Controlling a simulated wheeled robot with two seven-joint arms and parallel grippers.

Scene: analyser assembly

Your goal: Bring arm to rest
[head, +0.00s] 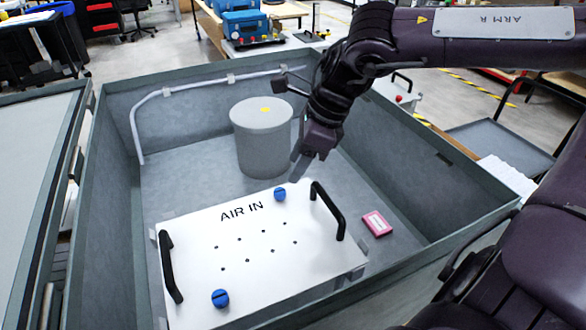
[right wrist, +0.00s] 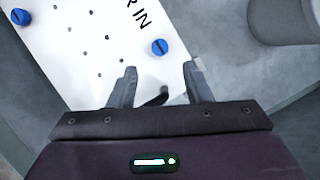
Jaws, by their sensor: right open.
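My right arm comes in from the upper right in the head view, and its gripper (head: 301,165) hangs over the open grey case, above the far right corner of the white "AIR IN" panel (head: 262,262). In the right wrist view the right gripper (right wrist: 163,82) has its two fingers apart with nothing held between them. A black handle (head: 328,211) and a blue knob (head: 280,194) of the panel lie close below it. The knob also shows in the right wrist view (right wrist: 160,47). My left gripper is in neither view.
The case's grey walls (head: 112,190) surround the panel. A grey cylinder (head: 262,140) with a yellow mark stands behind the panel. A pink box (head: 377,223) lies on the case floor to the right. A second black handle (head: 171,267) and blue knob (head: 220,298) are on the panel's left side.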

